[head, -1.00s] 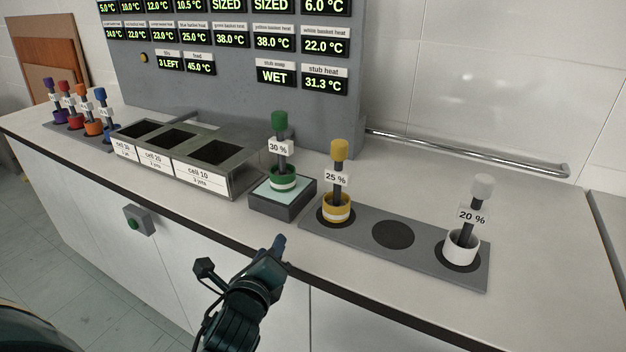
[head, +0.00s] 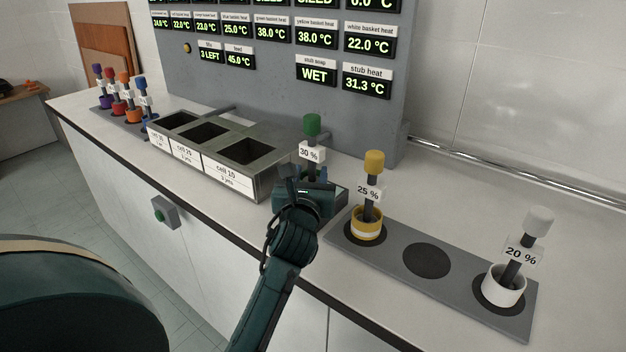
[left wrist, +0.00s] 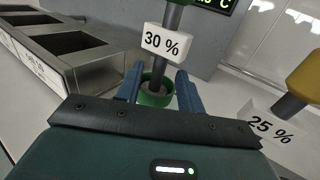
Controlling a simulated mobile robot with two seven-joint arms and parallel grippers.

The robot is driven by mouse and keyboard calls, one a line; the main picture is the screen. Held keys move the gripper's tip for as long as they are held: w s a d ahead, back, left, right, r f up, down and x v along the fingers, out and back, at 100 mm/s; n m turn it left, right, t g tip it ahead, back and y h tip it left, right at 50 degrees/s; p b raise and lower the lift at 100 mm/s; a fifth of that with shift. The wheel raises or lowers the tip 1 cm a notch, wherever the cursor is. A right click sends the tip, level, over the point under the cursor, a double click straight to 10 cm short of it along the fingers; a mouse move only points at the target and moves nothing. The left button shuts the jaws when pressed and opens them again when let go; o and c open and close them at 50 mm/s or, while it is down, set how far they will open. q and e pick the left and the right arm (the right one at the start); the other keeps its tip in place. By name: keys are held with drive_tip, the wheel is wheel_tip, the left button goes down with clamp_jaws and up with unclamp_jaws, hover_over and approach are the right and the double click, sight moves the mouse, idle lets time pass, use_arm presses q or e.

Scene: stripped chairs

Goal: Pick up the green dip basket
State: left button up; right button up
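The green dip basket (head: 312,126) stands upright on its dark stand (head: 338,192), with a 30 % tag on its stem. In the head view my left gripper (head: 306,186) is in front of it and hides its cup. In the left wrist view the green cup (left wrist: 156,97) is between the two blue fingers of my left gripper (left wrist: 159,78). The fingers are spread, one on each side of the cup, and I cannot tell whether either touches it. My right gripper is not in view.
The yellow basket (head: 371,200) and white basket (head: 512,262) stand right of the green one on a grey rack (head: 455,287) with an empty spot between. A metal three-cell tray (head: 268,170) is close on the left. A grey display panel (head: 300,95) rises behind.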

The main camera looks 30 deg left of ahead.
sight(313, 160)
use_arm(q)
drive_tip(key=shift+x, duration=3.05)
drive_tip(key=shift+c, duration=0.4)
clamp_jaws()
